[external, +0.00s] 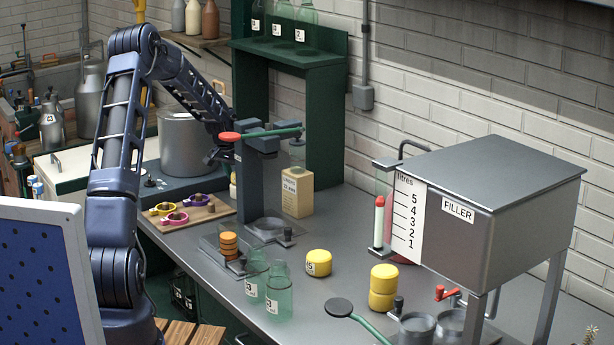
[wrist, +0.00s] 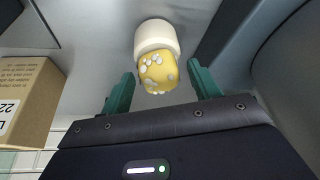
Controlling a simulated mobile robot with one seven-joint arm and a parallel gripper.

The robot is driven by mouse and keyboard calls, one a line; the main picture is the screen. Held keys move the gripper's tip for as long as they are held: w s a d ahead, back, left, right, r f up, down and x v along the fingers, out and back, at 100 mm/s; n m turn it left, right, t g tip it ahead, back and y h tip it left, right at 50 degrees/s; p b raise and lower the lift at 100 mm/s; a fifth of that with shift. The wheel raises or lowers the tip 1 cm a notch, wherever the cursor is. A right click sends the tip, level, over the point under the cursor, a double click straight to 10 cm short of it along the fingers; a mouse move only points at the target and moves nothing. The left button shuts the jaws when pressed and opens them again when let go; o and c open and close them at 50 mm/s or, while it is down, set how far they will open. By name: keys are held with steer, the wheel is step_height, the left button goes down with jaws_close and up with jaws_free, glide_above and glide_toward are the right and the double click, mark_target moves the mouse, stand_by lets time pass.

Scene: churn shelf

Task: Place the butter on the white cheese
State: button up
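In the wrist view a yellow lump with pale specks (wrist: 158,74), which looks like the butter, overlaps the end of a white cylinder (wrist: 157,36), which looks like the white cheese. The lump appears to sit on the cylinder, but contact is hard to confirm. My gripper (wrist: 160,70) is open, its green fingers on either side of the lump with gaps showing. In the external view my gripper is by the dark press column, partly hidden and small. A small pale yellow and white shape (external: 233,184) shows left of the column there.
A carton (external: 297,192) stands right of the press column (external: 250,180). A board with coloured rings (external: 188,210) lies to the left. Glass bottles (external: 278,290), yellow cylinders (external: 383,286) and the steel filler (external: 490,210) stand to the right. The counter between them has some free room.

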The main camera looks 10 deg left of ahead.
steer(key=v, duration=1.2)
steer(key=s+a+r+n+y, duration=0.1)
steer(key=s+r, duration=0.7)
steer(key=s, duration=0.5)
steer(key=s+a+r+n+y, duration=0.1)
steer(key=s+r, duration=0.7)
steer(key=s, duration=0.5)
steer(key=s+a+n, duration=0.1)
steer(key=s, duration=1.3)
steer(key=s+a+n, duration=0.1)
steer(key=s+a, duration=0.1)
steer(key=s, duration=1.2)
steer(key=shift+s+a+f+n+t, duration=0.25)
steer(key=shift+a+f+n+t, duration=0.05)
steer(key=shift+f, duration=0.05)
